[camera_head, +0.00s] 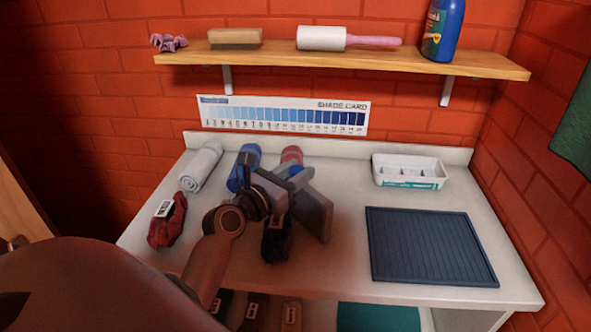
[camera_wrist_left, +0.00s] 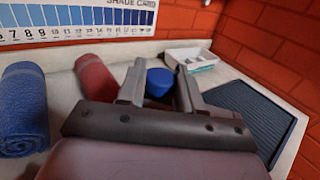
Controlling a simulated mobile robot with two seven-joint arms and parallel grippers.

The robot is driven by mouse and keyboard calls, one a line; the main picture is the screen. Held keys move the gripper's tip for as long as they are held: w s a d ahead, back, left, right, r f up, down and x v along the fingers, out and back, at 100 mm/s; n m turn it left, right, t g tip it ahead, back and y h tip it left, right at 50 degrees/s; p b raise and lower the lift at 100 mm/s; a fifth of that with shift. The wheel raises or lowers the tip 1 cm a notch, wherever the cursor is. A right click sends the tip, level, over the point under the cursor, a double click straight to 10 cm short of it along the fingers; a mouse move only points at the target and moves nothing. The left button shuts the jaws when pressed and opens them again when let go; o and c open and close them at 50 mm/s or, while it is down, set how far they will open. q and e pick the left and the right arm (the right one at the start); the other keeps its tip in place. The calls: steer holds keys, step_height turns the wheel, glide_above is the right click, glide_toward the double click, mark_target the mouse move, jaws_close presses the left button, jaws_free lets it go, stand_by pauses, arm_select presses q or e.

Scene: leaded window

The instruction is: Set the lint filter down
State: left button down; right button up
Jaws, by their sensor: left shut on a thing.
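My left gripper (camera_head: 294,177) is over the middle of the white counter and is shut on a small blue thing (camera_head: 297,171), which I take to be the lint filter. In the left wrist view the fingers of this gripper (camera_wrist_left: 160,88) stand on either side of the round blue filter (camera_wrist_left: 160,78). Its lower part is hidden by the gripper, and I cannot tell its gap above the counter. My right gripper is not in view.
A ribbed dark mat (camera_head: 430,245) lies bare at the right of the counter (camera_head: 345,225). A white divided tray (camera_head: 409,172) stands behind it. White (camera_head: 202,165), blue (camera_head: 240,172) and red (camera_head: 291,154) rolls lie behind; red (camera_head: 167,222) and black (camera_head: 277,243) bundles are nearer.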

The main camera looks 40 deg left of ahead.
arm_select(q)
steer(key=shift+f, duration=0.1)
steer(key=c, duration=0.8)
jaws_free()
steer(key=shift+o, duration=0.2)
